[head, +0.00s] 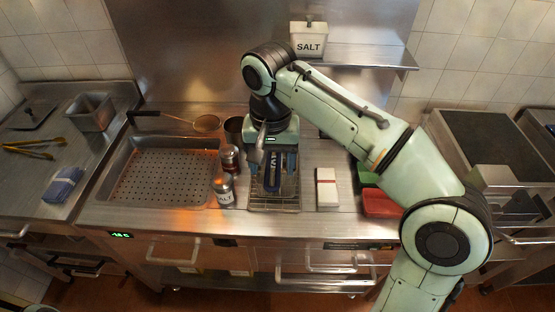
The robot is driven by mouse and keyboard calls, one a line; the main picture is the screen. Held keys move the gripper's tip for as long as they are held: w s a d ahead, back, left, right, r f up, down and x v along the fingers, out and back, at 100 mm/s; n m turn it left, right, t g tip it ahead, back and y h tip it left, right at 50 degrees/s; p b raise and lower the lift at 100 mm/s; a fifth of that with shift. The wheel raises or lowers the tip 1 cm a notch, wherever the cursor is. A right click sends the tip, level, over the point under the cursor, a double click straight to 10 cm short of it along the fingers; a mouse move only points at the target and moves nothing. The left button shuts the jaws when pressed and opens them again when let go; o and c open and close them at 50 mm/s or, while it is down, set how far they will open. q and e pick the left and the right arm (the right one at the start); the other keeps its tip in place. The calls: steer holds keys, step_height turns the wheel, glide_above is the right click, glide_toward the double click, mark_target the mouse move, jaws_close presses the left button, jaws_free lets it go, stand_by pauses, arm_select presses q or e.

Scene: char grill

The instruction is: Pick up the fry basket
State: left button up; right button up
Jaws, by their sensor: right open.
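A rectangular wire-mesh piece (289,205), which looks like the fry basket, is on the steel counter in the middle. A dark blue piece with pale lettering (272,182) stands over its middle; I cannot tell if it is the basket's handle. My right gripper (273,165) points down over the far part of the mesh. Its blue fingers are open, one on each side of the dark blue piece, and I see no clear contact. The gripper and wrist hide the far end of the mesh. My left gripper is not in view.
Two shakers (224,188) stand close left of the mesh, beside a perforated pan (160,175). A white block (327,188) and a red tray (381,203) are to the right. A salt box (309,42) sits on the shelf (372,60) behind.

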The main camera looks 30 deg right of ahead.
mark_target(273, 171)
steer(key=shift+w+f, duration=0.1)
steer(key=shift+f, duration=0.25)
step_height(273, 171, down, 4)
steer(key=shift+r+b, duration=0.15)
steer(key=shift+b, duration=0.55)
steer(key=shift+s+f, duration=0.25)
steer(key=shift+f, duration=0.2)
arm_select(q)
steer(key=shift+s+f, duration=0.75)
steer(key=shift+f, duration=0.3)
arm_select(e)
steer(key=shift+w, duration=0.1)
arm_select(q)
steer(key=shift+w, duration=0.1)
arm_select(e)
steer(key=shift+w, duration=0.1)
steer(key=shift+r, duration=0.1)
jaws_close()
